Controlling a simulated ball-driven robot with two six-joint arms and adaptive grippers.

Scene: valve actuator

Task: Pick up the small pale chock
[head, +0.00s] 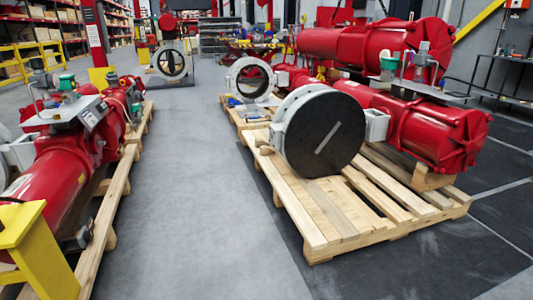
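A small pale piece, perhaps the chock (266,150), lies on the left side of the near wooden pallet (325,240), beside the round valve. It is too small to make out its shape clearly. A larger pale wooden block (432,179) sits under the end of the red actuator cylinder on the right of the same pallet. Neither of my grippers shows in the head view.
The valve with its dark disc (323,133) and the red actuator (435,125) stand on the near pallet. More red actuators (60,175) on a pallet and a yellow post (38,255) are at left. The grey floor aisle (195,190) between is clear.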

